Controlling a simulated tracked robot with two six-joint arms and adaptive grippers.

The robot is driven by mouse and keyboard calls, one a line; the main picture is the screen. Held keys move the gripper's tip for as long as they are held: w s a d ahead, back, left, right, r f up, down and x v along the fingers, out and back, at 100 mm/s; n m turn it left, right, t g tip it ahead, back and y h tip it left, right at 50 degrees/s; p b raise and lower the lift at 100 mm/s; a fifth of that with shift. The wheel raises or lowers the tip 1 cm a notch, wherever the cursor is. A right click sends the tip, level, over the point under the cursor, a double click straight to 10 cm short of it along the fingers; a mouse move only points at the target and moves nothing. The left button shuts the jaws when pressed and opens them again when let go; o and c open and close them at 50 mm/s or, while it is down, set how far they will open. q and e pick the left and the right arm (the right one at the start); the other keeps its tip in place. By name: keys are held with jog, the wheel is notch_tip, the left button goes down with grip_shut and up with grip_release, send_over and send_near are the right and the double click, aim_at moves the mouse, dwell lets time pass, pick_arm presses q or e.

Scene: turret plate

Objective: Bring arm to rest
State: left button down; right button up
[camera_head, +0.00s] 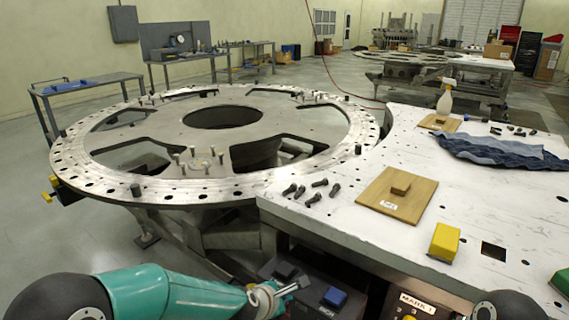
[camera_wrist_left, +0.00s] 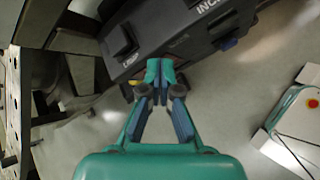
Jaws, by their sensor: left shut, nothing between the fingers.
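My left arm (camera_head: 165,290) comes in from the lower left, teal with dark joints. Its gripper (camera_head: 290,291) is below the front edge of the white table, near a dark control box. In the left wrist view the gripper (camera_wrist_left: 160,74) is shut with its fingertips together and nothing between them. Behind the fingertips lies the dark control box (camera_wrist_left: 165,30), partly hidden by them; I cannot tell whether they touch it. My right gripper is not in view.
The round turret plate (camera_head: 165,190) stands beyond the arm. The white table (camera_head: 480,200) holds bolts (camera_head: 312,190), a wooden board (camera_head: 375,205), a yellow block (camera_head: 444,241) and a blue cloth (camera_head: 500,150). Open floor lies left.

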pick_arm(q)
jog(key=s+a+f+g+y, duration=0.1)
jog(key=s+a+f+g, duration=0.1)
jog(key=s+a+f, duration=0.5)
jog(key=s+a+f+g+y, duration=0.1)
jog(key=s+a+f+g, duration=0.15)
jog(key=a+f, duration=0.55)
jog(key=s+d+f+m+g, duration=0.1)
jog(key=s+f+m, duration=0.2)
jog(key=s+m, duration=0.6)
jog(key=s+d+f+m+g+h, duration=0.1)
jog(key=s+d+f+m+g, duration=0.1)
jog(key=s+m, duration=0.7)
jog(key=shift+s+f+m, duration=0.15)
jog(key=shift+f+m, duration=0.35)
jog(key=shift+f, duration=0.35)
jog(key=shift+a+p, duration=0.1)
jog(key=shift+p, duration=0.2)
